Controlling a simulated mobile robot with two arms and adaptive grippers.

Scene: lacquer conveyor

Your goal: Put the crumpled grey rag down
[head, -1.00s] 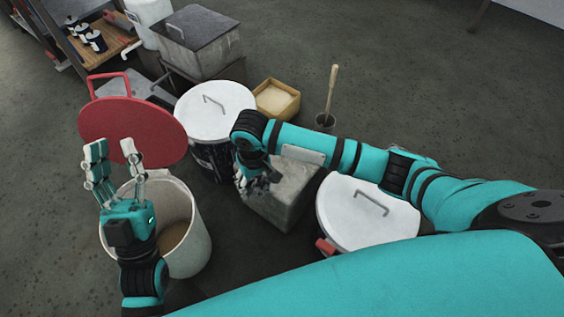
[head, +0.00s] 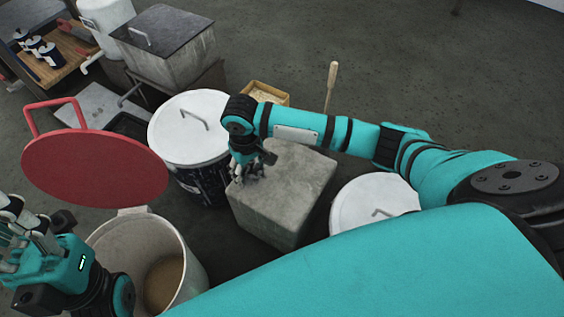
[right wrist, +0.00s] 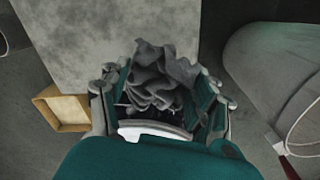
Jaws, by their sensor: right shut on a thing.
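The crumpled grey rag (right wrist: 162,78) shows in the right wrist view, bunched between the fingers of my right gripper (right wrist: 160,98), which is shut on it. In the head view my right gripper (head: 247,172) points down at the upper left part of a grey concrete-looking block (head: 290,175). The rag is hard to tell from the dark fingers there. I cannot tell whether the rag touches the block. My left gripper (head: 38,235) is at the left edge, beside an open pale bin, partly cut off with its fingers overlapping.
The open pale bin (head: 196,285) holds something brown. A red lid (head: 95,168) stands over its far side. A white-lidded drum (head: 190,140) is left of the block, another white lid (head: 375,200) right of it. A yellow tray (head: 270,92) and wooden handle (head: 331,85) are behind.

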